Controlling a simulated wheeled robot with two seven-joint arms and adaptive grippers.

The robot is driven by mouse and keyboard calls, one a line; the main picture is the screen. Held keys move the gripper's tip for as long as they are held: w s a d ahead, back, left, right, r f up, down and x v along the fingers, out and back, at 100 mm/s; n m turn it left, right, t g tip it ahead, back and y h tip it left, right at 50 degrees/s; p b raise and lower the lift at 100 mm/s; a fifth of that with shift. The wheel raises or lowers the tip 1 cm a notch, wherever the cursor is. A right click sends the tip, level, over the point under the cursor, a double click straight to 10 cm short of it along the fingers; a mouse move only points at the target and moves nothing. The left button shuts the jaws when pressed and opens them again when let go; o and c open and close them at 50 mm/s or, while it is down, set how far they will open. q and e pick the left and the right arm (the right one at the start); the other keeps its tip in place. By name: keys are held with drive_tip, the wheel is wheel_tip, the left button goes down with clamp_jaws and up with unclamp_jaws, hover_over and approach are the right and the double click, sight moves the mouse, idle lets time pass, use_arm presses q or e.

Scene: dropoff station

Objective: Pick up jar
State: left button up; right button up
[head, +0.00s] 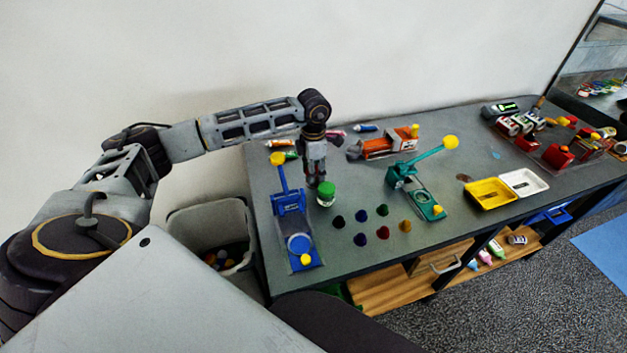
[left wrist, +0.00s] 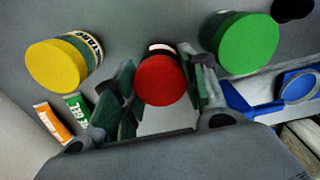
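My left gripper (head: 317,172) points down over the table at the left end. In the left wrist view its two fingers (left wrist: 163,88) stand on either side of a jar with a red lid (left wrist: 160,80). The fingers look open around it; whether either one touches it is unclear. A jar with a green lid (head: 326,188) stands right beside the gripper, and it also shows in the left wrist view (left wrist: 247,45). A jar with a yellow lid (left wrist: 56,64) and a partly hidden label stands at the other side. My right gripper is not in view.
A blue press with yellow knobs (head: 288,200) stands left of the gripper, and a teal one (head: 427,205) to the right. Several small coloured pieces (head: 361,215) lie between them. Yellow (head: 488,193) and white (head: 524,182) trays lie farther right. A grey bin (head: 207,216) stands beyond the left edge.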

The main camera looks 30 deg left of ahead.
use_arm(q)
drive_tip(key=shift+c, duration=0.2)
use_arm(e)
drive_tip(key=shift+w, duration=0.3)
use_arm(q)
drive_tip(key=shift+r, duration=0.1)
drive_tip(key=shift+r+b, duration=0.35)
drive_tip(key=shift+r, duration=4.55)
use_arm(e)
drive_tip(key=shift+s+f, duration=0.35)
drive_tip(key=shift+s, duration=0.05)
drive_tip(key=shift+d, duration=0.1)
